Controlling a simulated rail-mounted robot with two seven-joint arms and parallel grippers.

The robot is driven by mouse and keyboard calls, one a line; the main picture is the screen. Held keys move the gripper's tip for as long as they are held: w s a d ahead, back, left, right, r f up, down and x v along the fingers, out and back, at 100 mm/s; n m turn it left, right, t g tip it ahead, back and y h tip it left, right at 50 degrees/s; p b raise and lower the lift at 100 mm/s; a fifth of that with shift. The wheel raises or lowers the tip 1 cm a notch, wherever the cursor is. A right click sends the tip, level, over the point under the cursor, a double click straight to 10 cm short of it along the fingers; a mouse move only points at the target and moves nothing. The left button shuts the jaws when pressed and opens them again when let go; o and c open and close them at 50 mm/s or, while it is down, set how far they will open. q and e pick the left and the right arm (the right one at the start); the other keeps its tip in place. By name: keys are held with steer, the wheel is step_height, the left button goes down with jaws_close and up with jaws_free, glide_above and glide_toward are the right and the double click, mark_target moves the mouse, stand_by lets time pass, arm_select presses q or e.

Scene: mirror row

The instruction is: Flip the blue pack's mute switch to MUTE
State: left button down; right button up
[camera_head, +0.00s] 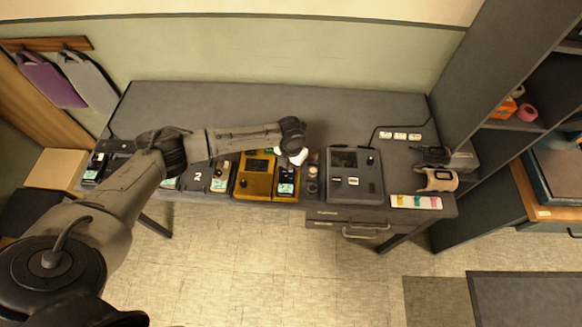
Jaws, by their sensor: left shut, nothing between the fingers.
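My left arm reaches in from the left over the table, and its gripper (297,157) is shut and empty. The gripper is over the back edge of a dark pack with a pale green screen (286,188), at the right side of a yellow unit (253,178). I cannot tell whether the fingertips touch this pack. Similar small packs stand farther left, one of them beside the dark unit marked 2 (198,178). None shows clearly as blue at this size, and no mute switch or its position can be made out. My right gripper is not in view.
A dark grey console (355,188) with a small screen stands right of the yellow unit. A strip with coloured tabs (416,202) and a tan holder (439,180) are at the table's right end. Tall dark shelves (478,110) bound the right. The table's back (350,110) is clear.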

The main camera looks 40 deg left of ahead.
arm_select(q)
steer(key=shift+f+b, duration=0.3)
steer(key=shift+f, duration=0.1)
stand_by(0.7)
steer(key=shift+f+b, duration=0.3)
steer(key=shift+f, duration=0.2)
steer(key=shift+f, duration=0.4)
stand_by(0.3)
step_height(320, 180, up, 7)
steer(key=p, duration=0.6)
steer(key=shift+r, duration=0.1)
stand_by(0.3)
stand_by(0.4)
